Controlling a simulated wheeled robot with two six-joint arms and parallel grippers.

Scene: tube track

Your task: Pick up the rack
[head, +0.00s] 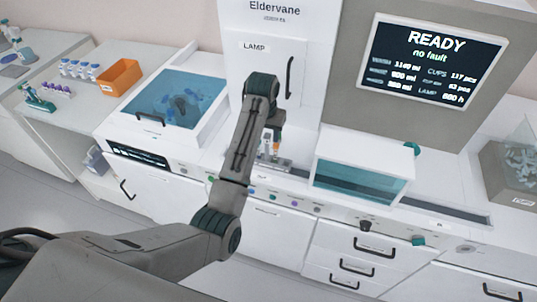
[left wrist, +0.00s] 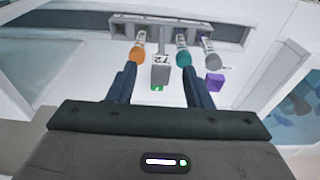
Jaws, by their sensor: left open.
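The grey rack (left wrist: 180,22) shows at the top of the left wrist view, standing on the dark track strip. It bears tubes with an orange cap (left wrist: 137,55), a teal cap (left wrist: 183,58) and a grey cap (left wrist: 207,46). A grey block with a number label (left wrist: 160,72) projects from its middle. My left gripper (left wrist: 158,78) is open, its two dark fingers on either side of this block and apart from it. In the head view the rack (head: 274,161) is partly hidden behind my left arm. My right gripper is not in view.
A purple block (left wrist: 214,82) is right of the fingers. In the head view, a glass-fronted box (head: 362,178) stands right of the rack and a blue-lidded unit (head: 175,98) left of it. An orange bin (head: 120,77) is on the left counter. A screen (head: 431,58) reads READY.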

